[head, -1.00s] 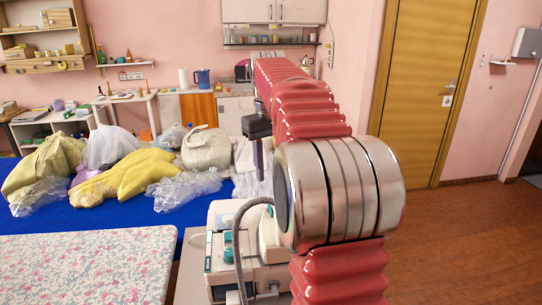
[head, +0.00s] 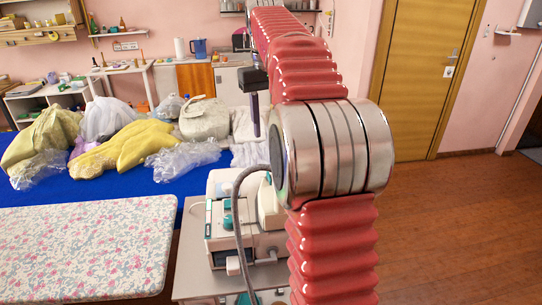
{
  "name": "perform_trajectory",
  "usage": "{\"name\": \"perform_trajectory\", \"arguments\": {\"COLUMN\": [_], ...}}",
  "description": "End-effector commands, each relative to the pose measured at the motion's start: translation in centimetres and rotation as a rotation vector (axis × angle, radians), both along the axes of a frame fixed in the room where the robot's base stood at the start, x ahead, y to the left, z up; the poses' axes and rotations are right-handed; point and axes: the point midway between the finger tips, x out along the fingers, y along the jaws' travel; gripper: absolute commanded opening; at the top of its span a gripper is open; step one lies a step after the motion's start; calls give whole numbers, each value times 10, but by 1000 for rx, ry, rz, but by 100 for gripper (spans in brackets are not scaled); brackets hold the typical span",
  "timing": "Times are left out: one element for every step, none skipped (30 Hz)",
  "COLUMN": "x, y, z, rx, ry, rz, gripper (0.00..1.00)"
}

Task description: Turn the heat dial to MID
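A white and teal machine (head: 218,222) stands on a grey stand (head: 190,285) in the lower middle of the head view. A dark hose (head: 238,215) curves over its front, and my arm hides its right side. I cannot make out a heat dial or a MID mark on it. My gripper (head: 256,128) appears as a dark block with a slim dark finger pointing down, above and beyond the machine. It is seen from the side and partly hidden by my arm, so its opening does not show. I see nothing held in it.
A flowered ironing board (head: 85,245) lies at lower left. A blue table (head: 115,192) behind it carries a yellow cloth (head: 125,150), clear bags and a pale sack (head: 205,118). Open wooden floor (head: 450,220) lies to the right, with a door (head: 425,70) behind.

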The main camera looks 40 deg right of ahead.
Motion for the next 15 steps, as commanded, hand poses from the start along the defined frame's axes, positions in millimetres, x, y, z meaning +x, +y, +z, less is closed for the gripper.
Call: {"name": "perform_trajectory", "arguments": {"x": [0,0,0,0,0,0,0,-1,-1,-1,-1,-1,-2,-2,-2], "y": [0,0,-1,0,0,0,0,0,0,0,0,0,0,0,0], "z": [0,0,1,1,1,2,2,3,3,3,3,3,3,3,3], "rx": [0,0,0,-1,-1,-1,-1,-2,-3,-3,-3,-3,-3,-3,-3], "ry": [0,0,0,0,-1,-1,-2,-2,-2,-2,-1,-1,-1,-2,-2], "rz": [-55,-95,-149,-190,-229,-280,-315,-347,-384,-408,-429,-448,-459,-466,-471], "gripper": [41,41,41,41,41,41,41,41,41,41,41,41,41,41,41]}}
